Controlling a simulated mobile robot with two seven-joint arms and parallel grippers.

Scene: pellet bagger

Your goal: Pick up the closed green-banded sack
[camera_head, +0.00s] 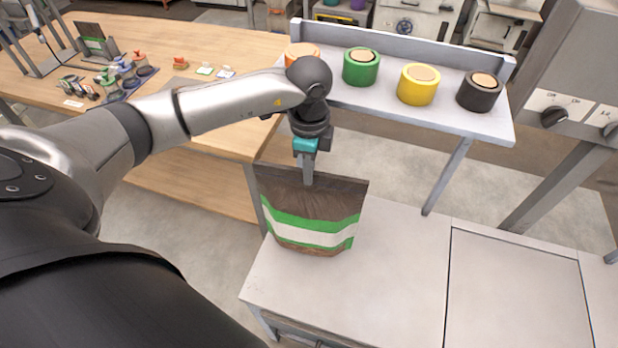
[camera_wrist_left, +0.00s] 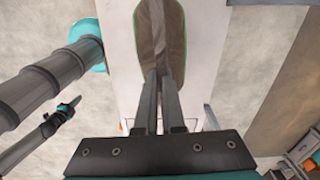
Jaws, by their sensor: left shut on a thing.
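The brown sack (camera_head: 313,208) with a green and white band stands upright at the left end of the pale bench (camera_head: 410,270). Its top edge looks flat and closed. My left gripper (camera_head: 308,180) comes down from above and is shut on the top edge of the sack, near its middle. In the left wrist view the two fingers (camera_wrist_left: 160,82) meet at the near end of the sack (camera_wrist_left: 161,35). Whether the sack's bottom touches the bench is hard to tell.
A raised shelf behind holds an orange, a green (camera_head: 361,67), a yellow (camera_head: 418,84) and a black roll (camera_head: 480,91). A wooden table (camera_head: 235,50) with small items stands at the back left. A grey machine with knobs (camera_head: 570,90) stands at the right. The bench right of the sack is clear.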

